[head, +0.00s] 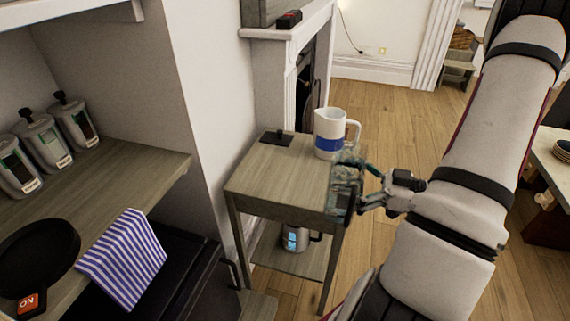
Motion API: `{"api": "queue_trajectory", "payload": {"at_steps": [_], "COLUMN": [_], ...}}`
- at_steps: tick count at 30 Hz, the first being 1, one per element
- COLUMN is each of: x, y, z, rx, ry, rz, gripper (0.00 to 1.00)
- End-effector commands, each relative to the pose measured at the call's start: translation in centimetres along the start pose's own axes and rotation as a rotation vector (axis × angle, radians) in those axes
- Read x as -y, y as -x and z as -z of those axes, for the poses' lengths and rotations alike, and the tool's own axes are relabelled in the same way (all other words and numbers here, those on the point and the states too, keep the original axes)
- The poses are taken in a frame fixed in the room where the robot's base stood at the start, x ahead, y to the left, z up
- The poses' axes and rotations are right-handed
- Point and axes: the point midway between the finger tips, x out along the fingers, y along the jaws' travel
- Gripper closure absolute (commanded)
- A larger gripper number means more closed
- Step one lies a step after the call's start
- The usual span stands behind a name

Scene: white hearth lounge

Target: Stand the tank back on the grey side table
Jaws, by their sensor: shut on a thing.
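The grey side table (268,172) stands beside the wall in the middle of the head view, with a bare front and left part of its top. My gripper (358,188) is at the table's right edge and is shut on a see-through bluish tank (344,172). The tank shows in front of the table's right front corner, and the fingers partly hide it. I cannot tell whether it touches the table.
A white jug with a blue band (329,130) stands on the table's back right, close behind the tank. A small dark plate (277,138) lies at the back. A grey jug (293,240) stands on the lower shelf. A counter with canisters (42,141) is at left.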

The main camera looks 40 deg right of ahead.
Motion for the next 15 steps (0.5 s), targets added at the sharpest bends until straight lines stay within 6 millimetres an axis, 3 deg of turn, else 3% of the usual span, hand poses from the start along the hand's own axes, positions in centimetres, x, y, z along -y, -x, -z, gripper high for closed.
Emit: {"api": "queue_trajectory", "payload": {"at_steps": [5,15], "x": [-1.5,-6.8], "y": [-2.0,-8.4], "z": [-0.3,-1.1], "rx": [-0.002,-0.002], "ry": [0.003,0.003], "rz": [0.009,0.009], "gripper": [0.56,0.56]}}
